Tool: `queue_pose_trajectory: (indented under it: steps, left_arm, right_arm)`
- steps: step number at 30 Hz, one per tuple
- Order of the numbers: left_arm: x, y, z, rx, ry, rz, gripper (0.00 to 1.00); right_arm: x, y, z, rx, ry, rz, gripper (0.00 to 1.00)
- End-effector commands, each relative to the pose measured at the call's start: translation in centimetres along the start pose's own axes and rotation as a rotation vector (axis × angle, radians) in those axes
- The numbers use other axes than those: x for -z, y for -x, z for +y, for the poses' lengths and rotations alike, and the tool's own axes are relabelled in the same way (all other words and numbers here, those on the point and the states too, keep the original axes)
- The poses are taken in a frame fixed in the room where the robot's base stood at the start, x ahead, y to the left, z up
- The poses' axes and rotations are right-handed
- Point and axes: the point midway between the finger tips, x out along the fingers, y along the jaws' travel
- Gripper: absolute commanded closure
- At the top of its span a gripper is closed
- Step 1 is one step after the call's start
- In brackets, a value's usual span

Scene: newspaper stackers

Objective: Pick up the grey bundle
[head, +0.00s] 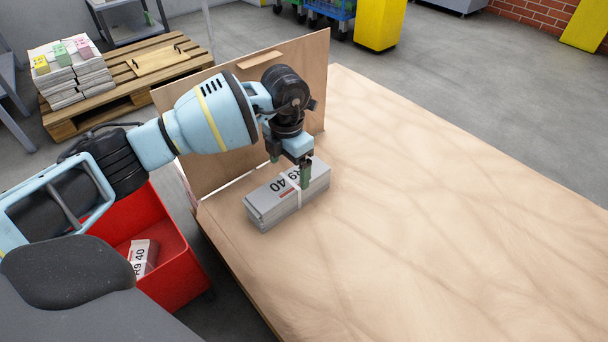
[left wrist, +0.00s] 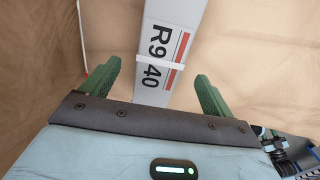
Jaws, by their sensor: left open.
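The grey bundle (head: 265,205) lies flat on the wooden table near its left edge, with a white band and the print "R9 40" on top. My left gripper (head: 290,177) is over the bundle, pointing down. In the left wrist view the bundle (left wrist: 170,40) lies between the two green fingers of the open left gripper (left wrist: 143,85), with a gap on each side. Whether the fingertips reach below the bundle's top cannot be told. My right gripper is not in view.
The table (head: 430,220) is bare to the right of the bundle. A wooden panel (head: 305,80) stands upright along its back left. A red bin (head: 185,280) with another "R9 40" bundle (head: 143,257) stands below the left edge. A pallet (head: 120,95) with paper stacks is behind.

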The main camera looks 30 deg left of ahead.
Motion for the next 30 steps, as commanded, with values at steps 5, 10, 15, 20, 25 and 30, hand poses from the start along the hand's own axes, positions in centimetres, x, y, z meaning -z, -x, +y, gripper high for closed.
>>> queue_pose_trajectory:
  steps: [5, 10, 15, 20, 25, 30]
  left_arm:
    - [0.0, 0.0, -0.1, 0.001, -0.001, 0.000, 0.13]
    - [0.0, -0.6, -0.1, 0.003, -0.001, 0.000, 0.13]
    - [0.1, -2.4, -0.1, 0.004, -0.002, 0.003, 0.13]
    - [0.0, -2.7, -0.1, 0.002, -0.002, -0.001, 0.13]
    - [0.1, -3.6, -0.1, 0.003, -0.002, 0.000, 0.13]
    - [0.3, -6.1, -0.2, 0.004, -0.002, 0.004, 0.13]
  right_arm:
    - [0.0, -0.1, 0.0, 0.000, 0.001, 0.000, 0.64]
    - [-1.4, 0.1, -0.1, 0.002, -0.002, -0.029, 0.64]
    - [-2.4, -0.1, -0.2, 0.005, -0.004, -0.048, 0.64]
    - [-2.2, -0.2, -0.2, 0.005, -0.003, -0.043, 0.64]
    - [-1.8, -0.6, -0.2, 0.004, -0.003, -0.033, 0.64]
    - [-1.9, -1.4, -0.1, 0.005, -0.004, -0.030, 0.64]
